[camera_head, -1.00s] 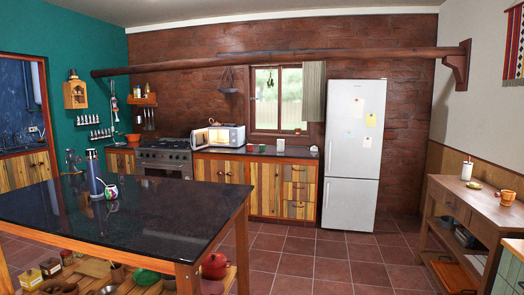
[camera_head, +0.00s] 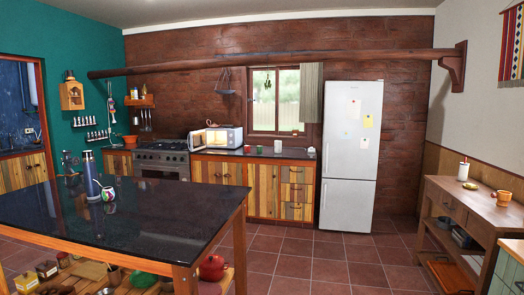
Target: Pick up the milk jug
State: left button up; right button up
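I cannot make out for certain which thing is the milk jug. A small white vessel (camera_head: 311,150) stands at the right end of the back counter, too small to tell its kind. A white cylinder (camera_head: 463,170) with a red top stands on the wooden side table at right. On the dark island table (camera_head: 130,225) stand a tall blue-grey flask (camera_head: 91,175) and a small round patterned cup (camera_head: 108,193). Neither of my grippers is in view.
The dark-topped island fills the front left; a red teapot (camera_head: 212,267) sits on its lower shelf. The wooden side table (camera_head: 465,195) stands at right, with an orange mug (camera_head: 503,198). The tiled floor (camera_head: 325,265) between them is clear, up to the fridge (camera_head: 350,150).

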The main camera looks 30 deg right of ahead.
aim_at(277, 143)
jog(key=i+l+z, duration=1.05)
jog(key=i+z, duration=0.45)
jog(key=i, duration=2.85)
jog(key=i+u, duration=0.2)
jog(key=i, duration=0.6)
jog(key=i+l+u, duration=0.25)
jog(key=i, duration=0.5)
jog(key=i+j+u, duration=0.2)
jog(key=i+u, duration=0.3)
jog(key=i, duration=0.2)
jog(key=i+l+u, duration=0.1)
jog(key=i+u, duration=0.35)
jog(key=i, duration=0.25)
jog(key=i+j+z, duration=0.3)
jog(key=i, duration=0.3)
jog(key=i+j+z, duration=0.25)
jog(key=i+j, duration=0.25)
